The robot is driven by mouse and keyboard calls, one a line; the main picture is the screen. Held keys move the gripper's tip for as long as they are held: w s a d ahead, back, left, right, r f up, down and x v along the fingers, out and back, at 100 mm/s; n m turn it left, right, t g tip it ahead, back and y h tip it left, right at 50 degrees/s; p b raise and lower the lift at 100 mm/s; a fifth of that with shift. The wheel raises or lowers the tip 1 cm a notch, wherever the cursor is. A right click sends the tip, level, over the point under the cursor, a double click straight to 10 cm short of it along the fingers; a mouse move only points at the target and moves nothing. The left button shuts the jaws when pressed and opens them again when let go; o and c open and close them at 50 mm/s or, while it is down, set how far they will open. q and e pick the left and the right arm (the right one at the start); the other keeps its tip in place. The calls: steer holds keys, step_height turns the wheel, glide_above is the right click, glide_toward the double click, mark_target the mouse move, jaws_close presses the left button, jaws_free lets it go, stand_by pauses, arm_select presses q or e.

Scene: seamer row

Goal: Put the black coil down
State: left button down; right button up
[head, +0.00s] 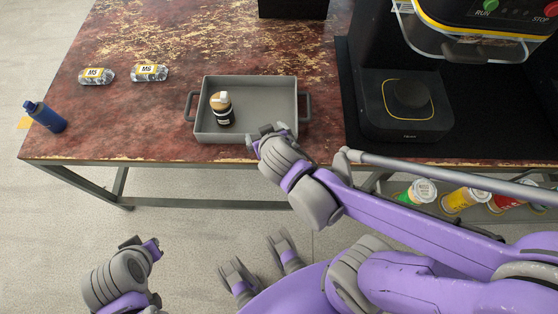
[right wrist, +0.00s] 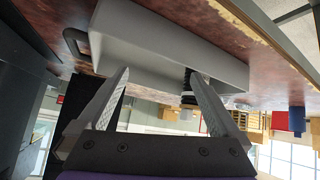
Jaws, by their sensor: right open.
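I cannot make out a clear black coil. A small black jar-like thing with a tan and white top (head: 222,108) stands upright in the left half of the grey tray (head: 252,82). My right gripper (head: 270,129) is at the tray's near right corner, open, with nothing clearly held. In the right wrist view its fingers (right wrist: 163,100) are spread. A dark ribbed thing (right wrist: 188,88) shows beside the right finger, and I cannot tell if they touch. The tray (right wrist: 165,40) shows upside down beyond. My left gripper (head: 138,244) is low at the lower left, its jaws unclear.
A blue bottle (head: 45,117) is at the left edge. A black machine (head: 405,105) stands right. Several colourful containers (head: 463,199) sit below the table. Bare tabletop lies left of the tray.

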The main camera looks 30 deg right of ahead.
steer(key=s+a+n+g+y, duration=0.1)
steer(key=s+g, duration=0.3)
steer(key=s, duration=0.6)
steer(key=shift+s+a+n+y, duration=0.35)
steer(key=shift+a+n+y, duration=0.1)
steer(key=shift+y, duration=0.45)
